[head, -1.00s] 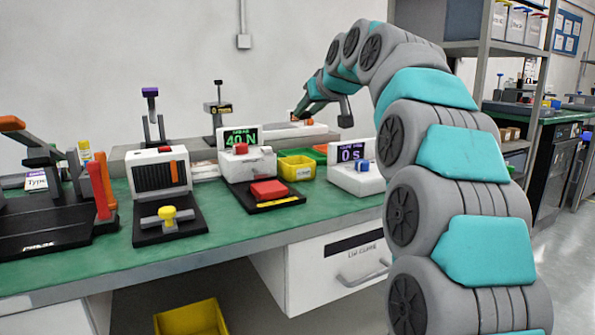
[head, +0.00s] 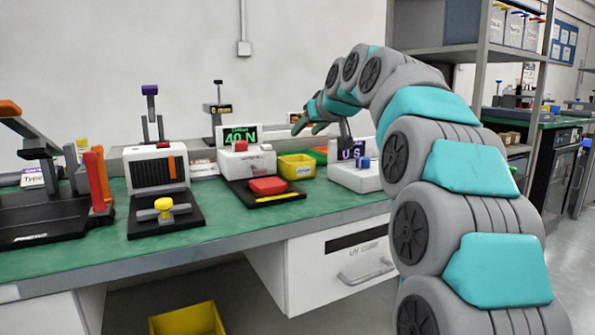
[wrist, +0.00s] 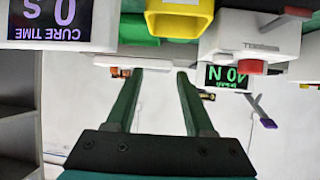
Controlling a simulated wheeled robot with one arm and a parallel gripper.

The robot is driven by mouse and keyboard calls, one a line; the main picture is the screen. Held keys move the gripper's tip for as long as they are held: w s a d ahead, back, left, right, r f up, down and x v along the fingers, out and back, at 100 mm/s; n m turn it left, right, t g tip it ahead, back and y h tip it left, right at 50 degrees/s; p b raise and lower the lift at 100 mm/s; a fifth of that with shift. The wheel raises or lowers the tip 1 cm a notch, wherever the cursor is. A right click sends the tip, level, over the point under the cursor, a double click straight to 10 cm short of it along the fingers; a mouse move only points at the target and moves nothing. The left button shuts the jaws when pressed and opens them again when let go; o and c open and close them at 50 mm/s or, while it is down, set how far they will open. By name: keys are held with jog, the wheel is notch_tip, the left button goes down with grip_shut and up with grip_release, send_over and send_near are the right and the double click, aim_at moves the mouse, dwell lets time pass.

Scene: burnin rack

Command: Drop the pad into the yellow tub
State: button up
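A small yellow tub (head: 296,166) stands on the green bench right of the 40 N unit; in the wrist view, which is upside down, it shows at the top (wrist: 180,22). A flat red block (head: 268,186) lies on the black plate before that unit; I cannot tell if it is the pad. My gripper (head: 311,128) is in the air above and behind the tub. In the wrist view its two dark green fingers (wrist: 156,76) are apart with nothing held between them.
A green tub (wrist: 132,28) is beside the yellow one. The cure-time unit (head: 352,172) stands right, the 40 N unit (head: 240,160) left. A black unit (head: 45,215) with red handles is far left. A larger yellow bin (head: 188,320) is below the bench.

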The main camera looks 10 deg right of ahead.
jog(key=shift+o, duration=1)
jog(key=v, duration=0.7)
jog(key=shift+s, duration=0.4)
jog(key=shift+d+r, duration=0.1)
jog(key=shift+r, duration=0.05)
